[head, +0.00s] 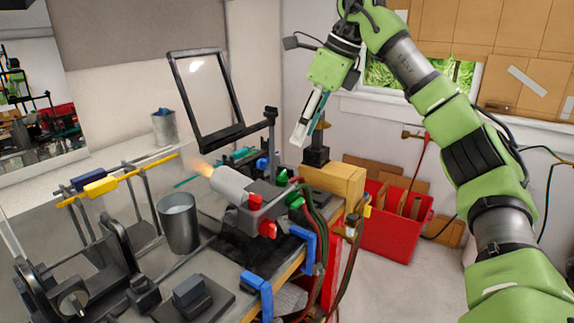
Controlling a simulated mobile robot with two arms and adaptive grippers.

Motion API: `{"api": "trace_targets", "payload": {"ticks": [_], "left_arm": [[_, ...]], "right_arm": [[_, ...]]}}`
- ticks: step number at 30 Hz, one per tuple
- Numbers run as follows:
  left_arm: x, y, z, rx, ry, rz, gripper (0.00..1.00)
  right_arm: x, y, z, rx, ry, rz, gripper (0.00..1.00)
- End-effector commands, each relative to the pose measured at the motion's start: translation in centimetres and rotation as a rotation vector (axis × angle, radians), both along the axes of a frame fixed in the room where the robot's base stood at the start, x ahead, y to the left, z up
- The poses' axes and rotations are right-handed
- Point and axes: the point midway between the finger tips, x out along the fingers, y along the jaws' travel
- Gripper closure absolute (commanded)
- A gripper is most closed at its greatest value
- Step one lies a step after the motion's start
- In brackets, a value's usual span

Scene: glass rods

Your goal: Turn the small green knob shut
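The torch (233,187) is a grey barrel on a dark body on the bench, with an orange flame at its left end. Two green knobs are on its right side, an upper one (282,177) and a lower one (296,199). I cannot tell for certain which is the small one. Two red knobs, one at the front (255,201) and a lower one (268,228), sit to their left. My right gripper (304,140) points down above and right of the knobs, apart from them. Its fingers overlap in this view, so their opening is unclear. My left gripper is out of view.
Hoses run down from the torch's right side. A framed glass shield (178,86) stands behind the flame. A metal cup (179,222) and a rack with yellow rods (118,181) stand to the left. A wooden block (335,181) and red bin (388,238) are to the right.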

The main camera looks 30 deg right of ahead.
Motion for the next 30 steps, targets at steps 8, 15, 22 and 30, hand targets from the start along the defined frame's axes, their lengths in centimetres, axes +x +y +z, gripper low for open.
{"api": "trace_targets", "payload": {"ticks": [8,15,22,30], "left_arm": [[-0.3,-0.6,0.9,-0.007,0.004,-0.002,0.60],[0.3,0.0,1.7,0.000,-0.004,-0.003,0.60],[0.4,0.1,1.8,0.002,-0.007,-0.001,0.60],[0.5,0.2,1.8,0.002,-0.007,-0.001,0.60]], "right_arm": [[2.0,1.2,-5.6,-0.001,0.006,0.000,0.62],[3.3,1.8,-8.9,-0.002,0.004,-0.002,0.62],[3.7,2.1,-10.0,-0.002,0.001,-0.001,0.62],[3.7,2.1,-10.0,-0.001,0.001,-0.002,0.76]]}}
